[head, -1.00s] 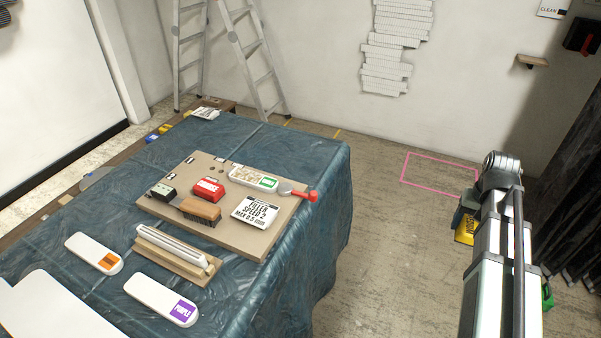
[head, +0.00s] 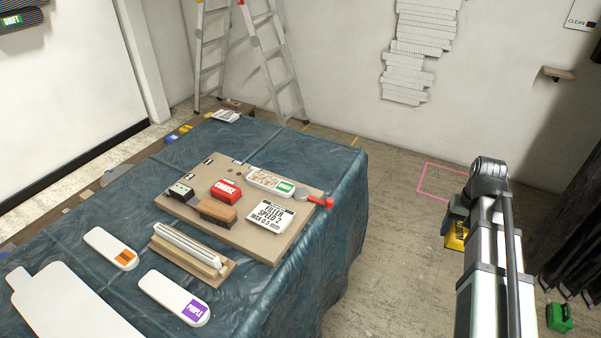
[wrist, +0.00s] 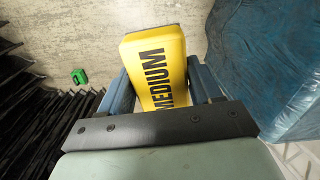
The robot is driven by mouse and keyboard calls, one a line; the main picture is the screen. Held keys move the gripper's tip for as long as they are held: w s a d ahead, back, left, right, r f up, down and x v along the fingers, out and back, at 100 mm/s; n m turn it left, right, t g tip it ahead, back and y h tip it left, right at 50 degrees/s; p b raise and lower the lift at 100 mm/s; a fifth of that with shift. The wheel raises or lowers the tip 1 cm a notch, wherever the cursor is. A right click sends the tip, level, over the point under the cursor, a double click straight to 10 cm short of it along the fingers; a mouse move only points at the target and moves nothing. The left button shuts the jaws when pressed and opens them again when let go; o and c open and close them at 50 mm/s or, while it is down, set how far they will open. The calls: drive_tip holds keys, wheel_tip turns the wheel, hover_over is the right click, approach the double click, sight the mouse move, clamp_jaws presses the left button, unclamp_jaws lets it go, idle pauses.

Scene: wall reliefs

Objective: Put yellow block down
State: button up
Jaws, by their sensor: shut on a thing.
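The yellow block (wrist: 155,62), marked MEDIUM, is held between the two blue fingers of my gripper (wrist: 158,88) in the wrist view. My gripper is shut on it, and bare floor shows beyond it. In the head view a small part of the yellow block (head: 455,238) shows beside my arm, at the right of the covered table. My arm hides the rest of the block and most of the gripper there.
The table (head: 340,200) under a blue sheet bears a board (head: 272,248) with a red block, a brush and labelled items. A pink outline (head: 425,178) marks the floor near the wall. A green block (head: 560,317) lies on the floor, near dark hanging sheets (head: 575,245).

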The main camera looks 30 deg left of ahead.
drive_tip(key=s+a+r+n, duration=0.1)
drive_tip(key=s+a+n, duration=0.4)
drive_tip(key=a, duration=1.8)
drive_tip(key=s+a+r+n, duration=0.2)
drive_tip(key=s+a, duration=0.4)
drive_tip(key=a, duration=1.7)
drive_tip(key=s+a+r+n, duration=0.1)
drive_tip(key=s+a+n, duration=0.4)
drive_tip(key=a, duration=1.8)
drive_tip(key=r+n, duration=0.1)
drive_tip(key=n, duration=0.4)
hover_over(203, 183)
drive_tip(key=shift+f, duration=4.55)
drive_tip(key=shift+f, duration=0.1)
drive_tip(key=o, duration=1.1)
